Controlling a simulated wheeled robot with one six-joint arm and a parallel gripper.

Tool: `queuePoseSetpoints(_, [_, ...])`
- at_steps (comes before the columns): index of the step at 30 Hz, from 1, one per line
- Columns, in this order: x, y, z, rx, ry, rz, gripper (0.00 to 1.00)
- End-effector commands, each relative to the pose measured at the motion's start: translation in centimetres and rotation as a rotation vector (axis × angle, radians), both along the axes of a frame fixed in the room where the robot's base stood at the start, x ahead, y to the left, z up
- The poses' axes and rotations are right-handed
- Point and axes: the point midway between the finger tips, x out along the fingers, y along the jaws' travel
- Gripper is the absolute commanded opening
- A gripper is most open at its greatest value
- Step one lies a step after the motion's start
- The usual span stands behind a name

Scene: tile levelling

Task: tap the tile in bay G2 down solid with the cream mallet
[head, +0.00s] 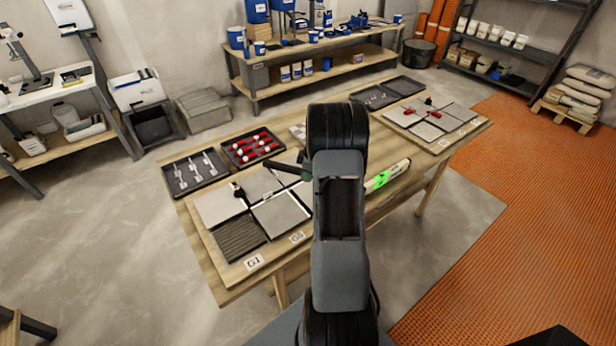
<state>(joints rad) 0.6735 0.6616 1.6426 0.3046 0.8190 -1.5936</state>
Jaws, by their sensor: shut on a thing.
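The near work board (200,235) carries several tile bays. The front left bay, labelled G1, holds dark ridged mortar (240,238) and no tile. A light grey tile (281,213) lies in the bay to its right, beside a small label (297,237) that seems to read G2. Whether the tile is level or raised is too small to tell. My arm stands in front of the board's right part and hides my gripper. A dark bar (285,166) juts out left from behind the arm above the board; I cannot tell if it is the mallet's handle. No cream mallet head shows.
A tray of red-handled pieces (253,160) and a tray of grey tools (172,185) lie behind the board. A level with a green display (388,176) lies right of my arm. A second tile board (462,135) is at the table's far right. Open floor surrounds the table.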

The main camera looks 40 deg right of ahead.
Motion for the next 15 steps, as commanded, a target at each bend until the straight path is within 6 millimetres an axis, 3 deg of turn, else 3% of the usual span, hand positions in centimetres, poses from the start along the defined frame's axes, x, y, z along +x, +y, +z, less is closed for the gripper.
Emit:
queuePoseSetpoints(9, [0.0,0.0,-0.1,-0.001,-0.001,0.001,0.00])
queuePoseSetpoints(15, [0.0,0.0,-2.4,-0.001,-0.001,0.001,0.00])
